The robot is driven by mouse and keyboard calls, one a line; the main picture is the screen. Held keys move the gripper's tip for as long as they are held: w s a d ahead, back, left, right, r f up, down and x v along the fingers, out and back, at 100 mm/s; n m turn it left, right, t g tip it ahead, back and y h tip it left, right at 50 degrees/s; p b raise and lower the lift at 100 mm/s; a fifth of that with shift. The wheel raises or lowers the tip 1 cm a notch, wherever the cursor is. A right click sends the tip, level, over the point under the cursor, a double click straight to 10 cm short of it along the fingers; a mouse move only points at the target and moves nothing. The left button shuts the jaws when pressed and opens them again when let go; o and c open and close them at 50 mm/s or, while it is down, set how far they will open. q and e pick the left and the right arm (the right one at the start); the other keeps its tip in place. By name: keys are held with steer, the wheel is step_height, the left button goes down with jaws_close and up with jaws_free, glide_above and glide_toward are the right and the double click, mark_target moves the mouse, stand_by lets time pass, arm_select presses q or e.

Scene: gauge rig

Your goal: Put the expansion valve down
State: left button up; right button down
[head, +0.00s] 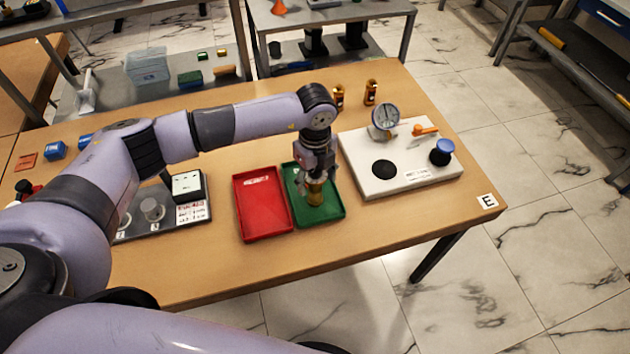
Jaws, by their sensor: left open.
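The expansion valve, a small brass-coloured part (316,188), is in the green tray (325,213), near its middle. My left gripper (316,178) points down over the tray with its fingertips around the top of the brass part. The fingers are open, and the gripper hides the part's upper end. Whether the fingers touch it cannot be told. My right gripper is not in view.
A red tray (262,203) lies directly left of the green one. To the right is a white rig board (405,180) with a gauge (385,116), an orange-handled valve and a blue-topped knob (442,150). Two brass parts (371,92) stand behind. A grey board with a meter (187,186) is left.

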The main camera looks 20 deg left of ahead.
arm_select(q)
step_height(320, 180, up, 10)
steer(key=shift+r+b, duration=0.25)
steer(key=shift+b, duration=0.45)
steer(key=shift+s+f, duration=0.1)
